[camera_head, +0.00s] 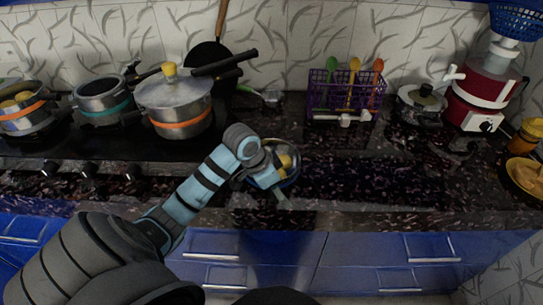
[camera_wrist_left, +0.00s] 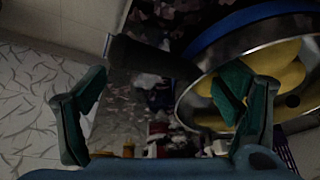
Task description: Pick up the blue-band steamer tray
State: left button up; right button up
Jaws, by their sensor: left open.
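The blue-band steamer tray (camera_head: 294,180) stands on the dark counter near its front edge, right of the stove, with yellow pieces inside. My left gripper (camera_head: 268,178) is at its left side and partly covers it. In the left wrist view the tray's blue band (camera_wrist_left: 235,30) and metal rim fill the upper right, with a dark handle (camera_wrist_left: 145,55) reaching left. The open green fingers of the left gripper (camera_wrist_left: 165,112) are spread wide. One finger overlaps the tray in that view; contact cannot be told. My right gripper is not in view.
An orange-band pot (camera_head: 180,108), a teal-band pot (camera_head: 103,103) and an orange-band tray (camera_head: 22,118) stand on the left. A purple utensil basket (camera_head: 335,100), a lidded pot (camera_head: 420,103) and a red cooker (camera_head: 478,95) stand behind right.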

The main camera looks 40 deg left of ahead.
pick_arm(q)
grip_shut()
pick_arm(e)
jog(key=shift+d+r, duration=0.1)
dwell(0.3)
pick_arm(q)
jog(key=shift+r, duration=0.2)
notch_tip(320, 180, up, 18)
jog(key=p, duration=0.6)
jog(key=shift+f+p, duration=0.2)
jog(key=shift+p, duration=0.2)
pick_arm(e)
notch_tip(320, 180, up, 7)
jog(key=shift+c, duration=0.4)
